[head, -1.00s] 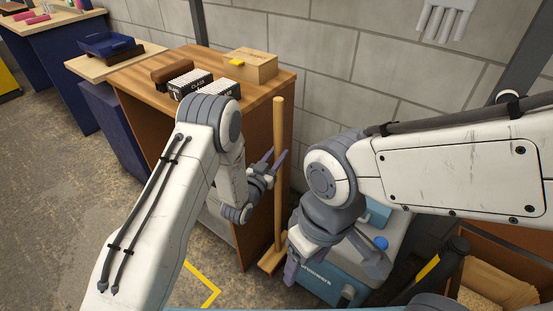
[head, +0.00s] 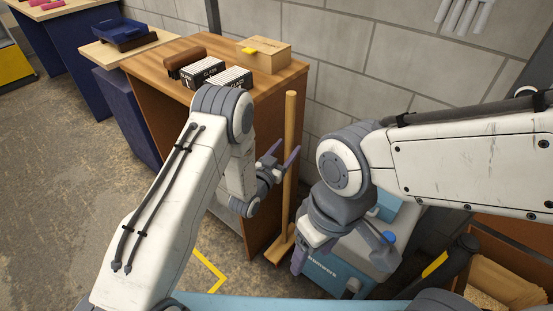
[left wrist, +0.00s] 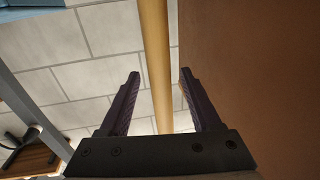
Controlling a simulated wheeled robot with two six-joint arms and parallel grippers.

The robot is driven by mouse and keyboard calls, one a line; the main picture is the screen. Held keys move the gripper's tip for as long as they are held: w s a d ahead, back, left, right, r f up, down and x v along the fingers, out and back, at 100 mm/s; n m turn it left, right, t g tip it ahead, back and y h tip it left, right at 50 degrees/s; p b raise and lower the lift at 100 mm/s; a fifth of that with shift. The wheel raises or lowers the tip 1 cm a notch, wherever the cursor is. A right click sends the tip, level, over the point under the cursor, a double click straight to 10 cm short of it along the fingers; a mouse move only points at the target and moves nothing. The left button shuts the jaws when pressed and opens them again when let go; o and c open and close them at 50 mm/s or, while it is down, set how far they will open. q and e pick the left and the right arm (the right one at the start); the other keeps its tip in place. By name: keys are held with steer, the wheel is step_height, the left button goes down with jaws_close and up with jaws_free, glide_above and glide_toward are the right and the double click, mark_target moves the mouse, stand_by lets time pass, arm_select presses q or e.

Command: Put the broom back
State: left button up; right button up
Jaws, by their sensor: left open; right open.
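The broom (head: 289,150) stands upright beside the right side of the wooden cabinet, its wooden head (head: 279,246) on the floor. My left gripper (head: 281,153) is open at the broom's handle. In the left wrist view the handle (left wrist: 156,60) runs between the two spread fingers of the left gripper (left wrist: 158,85); neither finger clearly touches it. My right gripper (head: 345,248) is open and empty, pointing down over the blue and grey machine to the right of the broom.
The wooden cabinet (head: 278,185) is close to the left gripper and carries boxes (head: 264,56) on top. The blue and grey machine (head: 335,272) stands right of the broom. An open cardboard box (head: 507,285) is at the lower right. A block wall (head: 350,60) is behind.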

arm_select(q)
steer(key=v, duration=1.1)
steer(key=s+d+r+m+g+y, duration=0.2)
steer(key=s+d+r+g+y, duration=0.3)
steer(key=g, duration=0.3)
steer(key=s+a+r+g, duration=0.1)
steer(key=s+r+g, duration=0.1)
steer(key=s, duration=0.6)
steer(key=s+a+r+g+y, duration=0.1)
steer(key=s+a+r+g, duration=0.1)
steer(key=s, duration=0.6)
steer(key=s+a+r+g+y, duration=0.1)
steer(key=s+r+g, duration=0.3)
steer(key=s, duration=0.4)
steer(key=shift+s+a+r, duration=0.25)
steer(key=shift+a+r, duration=0.1)
steer(key=shift+r, duration=0.1)
